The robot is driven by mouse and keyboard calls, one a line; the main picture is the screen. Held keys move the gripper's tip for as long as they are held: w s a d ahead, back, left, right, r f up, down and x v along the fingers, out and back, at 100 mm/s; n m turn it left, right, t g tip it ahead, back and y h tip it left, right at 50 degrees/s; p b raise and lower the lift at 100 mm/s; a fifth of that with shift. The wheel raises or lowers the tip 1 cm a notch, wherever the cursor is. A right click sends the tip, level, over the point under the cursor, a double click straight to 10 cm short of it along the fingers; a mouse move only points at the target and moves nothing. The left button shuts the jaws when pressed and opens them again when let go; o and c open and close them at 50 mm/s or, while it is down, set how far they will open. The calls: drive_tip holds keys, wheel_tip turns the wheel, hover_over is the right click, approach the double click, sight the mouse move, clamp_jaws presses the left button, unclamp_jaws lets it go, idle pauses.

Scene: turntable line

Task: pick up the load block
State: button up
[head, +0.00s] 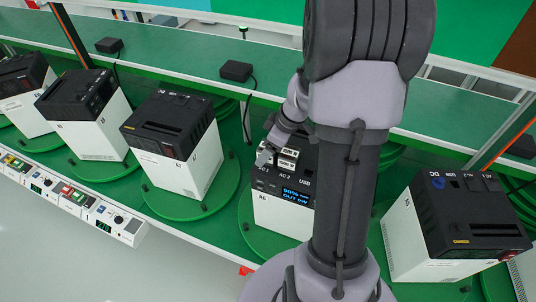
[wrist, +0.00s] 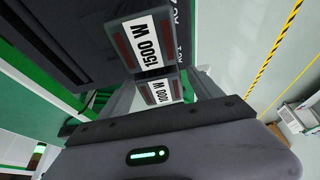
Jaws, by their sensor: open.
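The load block (head: 288,153) is a small dark block with white labels. It sits on the top of the power unit (head: 283,207) marked R6, by its AC sockets. In the wrist view the load block (wrist: 150,42) shows two white "1500 W" labels on two of its faces. My gripper (head: 268,153) is open at the left side of the block. In the wrist view my gripper (wrist: 163,92) has its fingers on either side of the lower label. I cannot tell whether they touch the block. My arm hides the right part of the R6 unit.
More black-and-white units stand on green turntables to the left, such as one (head: 180,140), and another stands to the right (head: 450,225). Small black adapters (head: 236,71) with cables lie on the green bench behind. A control strip (head: 75,195) runs along the front left edge.

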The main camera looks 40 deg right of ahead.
drive_tip(key=shift+s, duration=0.1)
drive_tip(key=c, duration=0.4)
clamp_jaws()
